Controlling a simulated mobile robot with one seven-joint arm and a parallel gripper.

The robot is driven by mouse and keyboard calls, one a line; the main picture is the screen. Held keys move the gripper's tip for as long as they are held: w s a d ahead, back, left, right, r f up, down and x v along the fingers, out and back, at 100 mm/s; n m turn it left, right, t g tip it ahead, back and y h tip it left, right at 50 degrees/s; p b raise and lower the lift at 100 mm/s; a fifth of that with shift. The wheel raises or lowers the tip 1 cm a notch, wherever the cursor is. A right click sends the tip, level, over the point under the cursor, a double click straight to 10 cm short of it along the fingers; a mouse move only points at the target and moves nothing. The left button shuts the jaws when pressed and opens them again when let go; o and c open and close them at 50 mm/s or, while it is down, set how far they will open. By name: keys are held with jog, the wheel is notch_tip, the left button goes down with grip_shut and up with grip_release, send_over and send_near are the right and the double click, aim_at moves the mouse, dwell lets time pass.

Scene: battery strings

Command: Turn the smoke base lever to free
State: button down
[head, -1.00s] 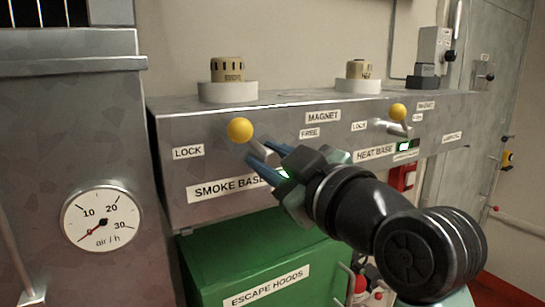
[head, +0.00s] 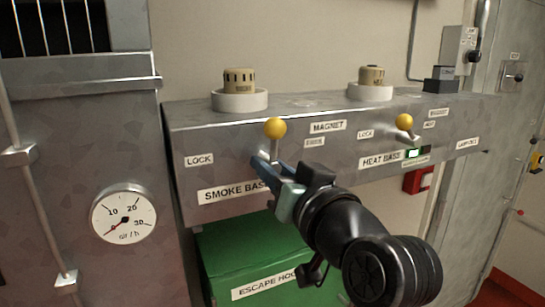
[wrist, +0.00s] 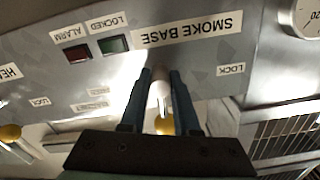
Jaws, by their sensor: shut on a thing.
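The smoke base lever (head: 275,128) has a yellow ball knob on a grey shaft and stands nearly upright on the metal panel, between the LOCK label (head: 199,160) and the small label on its right (head: 314,142). My gripper (head: 264,166) reaches it from the lower right, and its blue fingers are shut on the shaft below the knob. In the wrist view the shaft (wrist: 160,92) lies between the two fingers, and the yellow knob shows partly behind the gripper body. The SMOKE BASE label (head: 232,191) is partly hidden by my gripper.
The heat base lever (head: 404,121) stands to the right with its own yellow knob. Two beige detectors sit on white bases (head: 239,100) on top. A green escape hoods box (head: 220,255) is below, and a round gauge (head: 123,214) is at left.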

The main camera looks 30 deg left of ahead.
jog(key=m+p, duration=0.3)
jog(key=m, duration=0.1)
jog(key=shift+r+m, duration=0.15)
jog(key=shift+m, duration=0.15)
jog(key=shift+m+p, duration=1.1)
jog(key=shift+m, duration=0.5)
jog(key=c, duration=0.7)
grip_release()
jog(key=shift+o, duration=0.2)
jog(key=b+v, duration=0.4)
jog(key=v, duration=0.9)
jog(key=shift+b, duration=0.4)
